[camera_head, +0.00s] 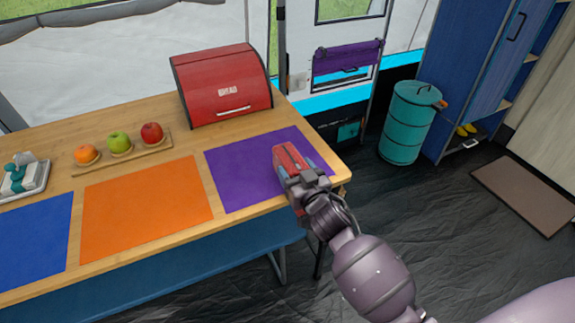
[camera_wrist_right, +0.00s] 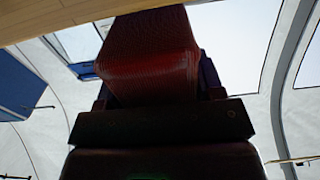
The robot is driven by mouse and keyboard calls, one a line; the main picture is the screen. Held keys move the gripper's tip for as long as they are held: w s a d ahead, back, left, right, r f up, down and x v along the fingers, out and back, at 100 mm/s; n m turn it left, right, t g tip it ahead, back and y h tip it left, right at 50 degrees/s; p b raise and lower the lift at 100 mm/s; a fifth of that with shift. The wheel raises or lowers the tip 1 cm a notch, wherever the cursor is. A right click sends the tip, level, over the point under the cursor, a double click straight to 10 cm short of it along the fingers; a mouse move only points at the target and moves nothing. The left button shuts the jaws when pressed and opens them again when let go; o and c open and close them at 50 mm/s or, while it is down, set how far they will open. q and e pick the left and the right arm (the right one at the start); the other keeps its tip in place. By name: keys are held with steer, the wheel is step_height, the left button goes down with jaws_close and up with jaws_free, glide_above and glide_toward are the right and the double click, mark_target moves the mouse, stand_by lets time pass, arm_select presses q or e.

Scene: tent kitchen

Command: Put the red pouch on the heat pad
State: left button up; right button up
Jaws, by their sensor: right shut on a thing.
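My right gripper (camera_head: 299,176) is shut on a red pouch (camera_head: 288,157) over the right part of the purple mat (camera_head: 236,177). The pouch also fills the upper middle of the right wrist view (camera_wrist_right: 150,55), dark and ribbed. The gripper hides part of it, and I cannot tell whether it touches the mat. An orange mat (camera_head: 146,211) and a blue mat (camera_head: 36,244) lie farther left on the table. No label shows which mat is the heat pad. My left gripper is not in view.
A red bread box (camera_head: 221,86) stands at the back of the wooden table (camera_head: 140,159). A wooden tray (camera_head: 127,154) with fruit and a small tray (camera_head: 24,185) sit left. The orange and blue mats look bare. A teal bin (camera_head: 404,125) stands on the floor.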

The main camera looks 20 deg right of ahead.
steer(key=shift+w, duration=0.5)
steer(key=shift+w+b, duration=0.35)
steer(key=shift+w, duration=0.8)
steer(key=shift+w+f+b, duration=0.2)
steer(key=shift+f+b, duration=0.15)
steer(key=shift+f, duration=0.5)
steer(key=shift+r, duration=0.2)
steer(key=shift+f, duration=0.15)
steer(key=o, duration=1)
steer(key=shift+c, duration=0.2)
